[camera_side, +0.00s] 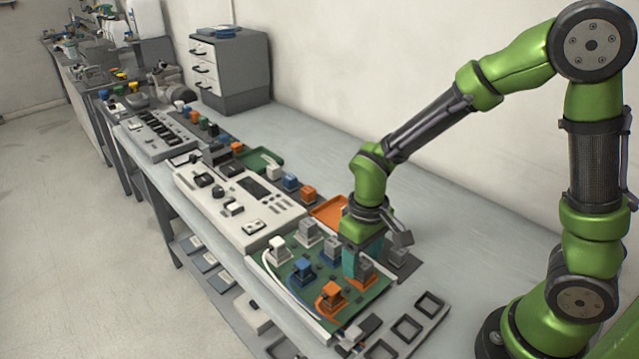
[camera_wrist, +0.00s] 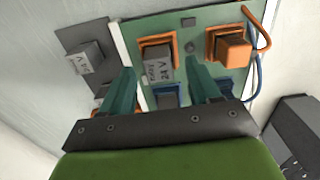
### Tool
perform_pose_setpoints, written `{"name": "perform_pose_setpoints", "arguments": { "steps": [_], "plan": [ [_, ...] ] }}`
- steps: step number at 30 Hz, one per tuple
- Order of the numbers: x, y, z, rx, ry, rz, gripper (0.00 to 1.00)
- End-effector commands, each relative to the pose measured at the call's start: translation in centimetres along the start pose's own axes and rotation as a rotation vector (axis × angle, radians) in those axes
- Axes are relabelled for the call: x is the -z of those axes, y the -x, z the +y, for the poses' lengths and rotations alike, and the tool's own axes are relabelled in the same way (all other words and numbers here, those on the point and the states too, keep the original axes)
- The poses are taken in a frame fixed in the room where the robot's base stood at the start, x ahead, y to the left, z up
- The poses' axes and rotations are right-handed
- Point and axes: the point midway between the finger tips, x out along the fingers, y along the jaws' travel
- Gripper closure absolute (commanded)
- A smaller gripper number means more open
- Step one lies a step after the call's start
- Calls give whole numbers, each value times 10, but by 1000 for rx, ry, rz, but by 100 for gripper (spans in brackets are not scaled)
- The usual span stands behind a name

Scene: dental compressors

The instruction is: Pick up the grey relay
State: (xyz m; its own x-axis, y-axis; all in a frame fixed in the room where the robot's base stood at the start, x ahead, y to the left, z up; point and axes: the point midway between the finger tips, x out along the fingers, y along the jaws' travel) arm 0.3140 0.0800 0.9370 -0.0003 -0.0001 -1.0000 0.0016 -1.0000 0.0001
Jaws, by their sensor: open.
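A grey relay (camera_wrist: 158,68) with a printed label sits in an orange socket (camera_wrist: 156,42) on the green board (camera_wrist: 190,38). In the side view this grey relay (camera_side: 366,269) shows low beside my teal fingers, partly hidden by them. My gripper (camera_wrist: 161,72) is open, with one finger to each side of this relay in the wrist view. It also shows over the right part of the board in the side view (camera_side: 363,257). I cannot tell whether the fingers touch the relay. Another grey relay (camera_wrist: 84,60) is on a grey plate left of the board in the wrist view.
An orange relay (camera_wrist: 234,50) in an orange socket stands beside it. A blue relay (camera_side: 302,268), a white relay (camera_side: 278,244) and a grey one (camera_side: 308,229) also stand on the board. An orange tray (camera_side: 328,210) lies behind. The bench is clear at the back right.

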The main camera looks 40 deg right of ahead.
Motion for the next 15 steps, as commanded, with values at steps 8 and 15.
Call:
{"name": "perform_pose_setpoints", "arguments": {
  "steps": [8,15],
  "plan": [
    [0,-18,0,0,-2,0,38],
    [0,-17,0,0,-2,0,55]
  ]
}}
